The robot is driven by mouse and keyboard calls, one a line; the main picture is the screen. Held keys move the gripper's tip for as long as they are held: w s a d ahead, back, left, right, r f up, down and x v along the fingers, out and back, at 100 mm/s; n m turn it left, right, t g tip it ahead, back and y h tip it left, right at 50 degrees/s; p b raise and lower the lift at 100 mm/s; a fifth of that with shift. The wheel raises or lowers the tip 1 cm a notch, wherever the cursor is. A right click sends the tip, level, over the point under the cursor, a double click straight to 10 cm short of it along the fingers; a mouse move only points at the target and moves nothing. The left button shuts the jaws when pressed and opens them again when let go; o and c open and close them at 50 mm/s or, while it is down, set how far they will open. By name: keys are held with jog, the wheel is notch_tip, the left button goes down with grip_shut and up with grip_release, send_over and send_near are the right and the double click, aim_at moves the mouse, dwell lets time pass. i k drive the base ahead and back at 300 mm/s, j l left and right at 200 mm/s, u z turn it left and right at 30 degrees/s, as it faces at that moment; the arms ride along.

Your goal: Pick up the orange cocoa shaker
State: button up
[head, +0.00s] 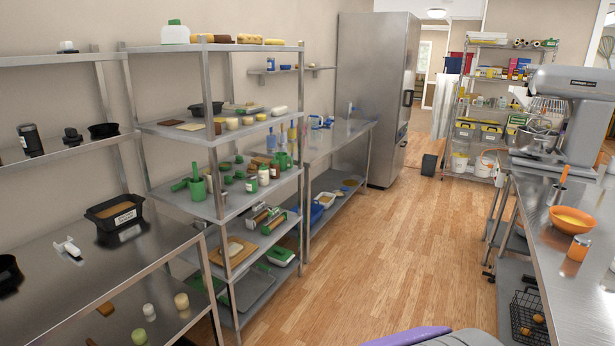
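A small orange cylinder with a lighter top (577,249), which looks like the orange cocoa shaker, stands upright on the metal counter (530,190) at the right. It is just in front of an orange bowl (571,221) with yellow contents. My gripper is not in view. A purple and grey part of my own body shows at the bottom edge.
A black wire basket (528,318) is below. Metal shelving (220,130) lines the left. The wooden floor (400,250) between is clear.

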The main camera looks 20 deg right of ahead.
aim_at(580, 245)
jog(key=i+l+z, duration=0.15)
jog(key=i+z, duration=0.75)
jog(key=i+j+z, duration=0.15)
jog(key=i+z, duration=0.25)
jog(key=i+j+z, duration=0.45)
jog(key=i+z, duration=0.15)
jog(key=z, duration=0.25)
jog(key=i+z, duration=0.2)
jog(key=z, duration=0.2)
jog(key=i+z, duration=0.15)
jog(key=z, duration=0.25)
jog(key=i+j+z, duration=0.15)
jog(key=z, duration=0.25)
jog(key=i+j+z, duration=0.15)
jog(key=z, duration=0.25)
jog(key=i+j+z, duration=0.3)
jog(key=j+z, duration=0.25)
jog(key=i+l, duration=0.1)
